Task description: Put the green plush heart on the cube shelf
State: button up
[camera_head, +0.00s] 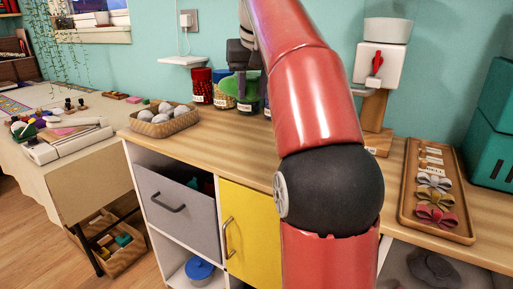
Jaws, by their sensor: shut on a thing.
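My gripper (243,66) is dark and points down near the back wall, partly hidden behind my red arm. It is shut on the green plush heart (238,88), of which only part shows below the fingers. The heart appears just in front of or above the row of jars; its exact height above the surface cannot be told. The cube shelf (222,143) has a wooden top, with a grey drawer, a yellow door and open white compartments below. My arm hides part of its top and front.
Labelled jars (202,88) stand along the wall by the heart. A basket of pale balls (164,130) sits on the left of the top. A bow tray (461,236), a white dispenser (379,67) and a teal case (494,130) stand right. The top's front middle is clear.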

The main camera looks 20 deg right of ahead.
notch_tip(320, 180, down, 12)
jog(key=b, duration=0.4)
jog(key=shift+f, duration=0.15)
jog(key=shift+f, duration=0.1)
jog(key=o, duration=0.7)
jog(key=shift+o, duration=0.2)
jog(key=d+p+v, duration=0.1)
jog(key=p+v, duration=0.2)
jog(key=v, duration=0.9)
jog(key=shift+a, duration=0.45)
